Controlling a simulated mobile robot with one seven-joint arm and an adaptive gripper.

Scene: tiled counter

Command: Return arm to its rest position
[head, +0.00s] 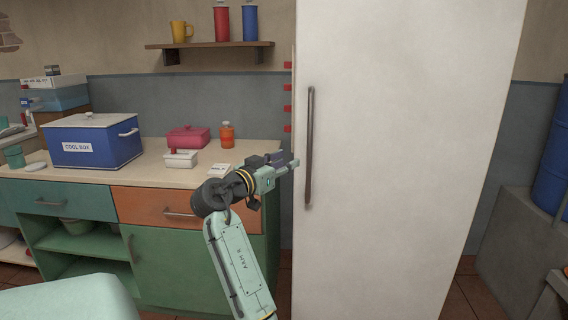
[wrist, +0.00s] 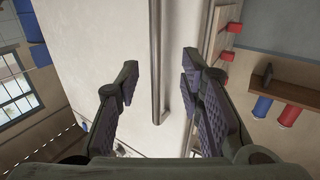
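My gripper (head: 287,164) is raised in front of the left edge of a tall white fridge-like cabinet (head: 400,120), close to its long vertical handle (head: 310,145). In the wrist view my gripper (wrist: 160,80) is open, with its two fingers wide apart. The handle (wrist: 159,60) shows in the gap between the fingers in that view, and nothing is held. I cannot tell how far the fingertips are from the handle. The cabinet door looks closed.
A counter (head: 150,170) at left holds a blue cool box (head: 95,142), a pink container (head: 188,138) and an orange bottle (head: 227,134). A wall shelf (head: 210,45) carries a yellow mug and bottles. A blue barrel (head: 553,150) stands at far right.

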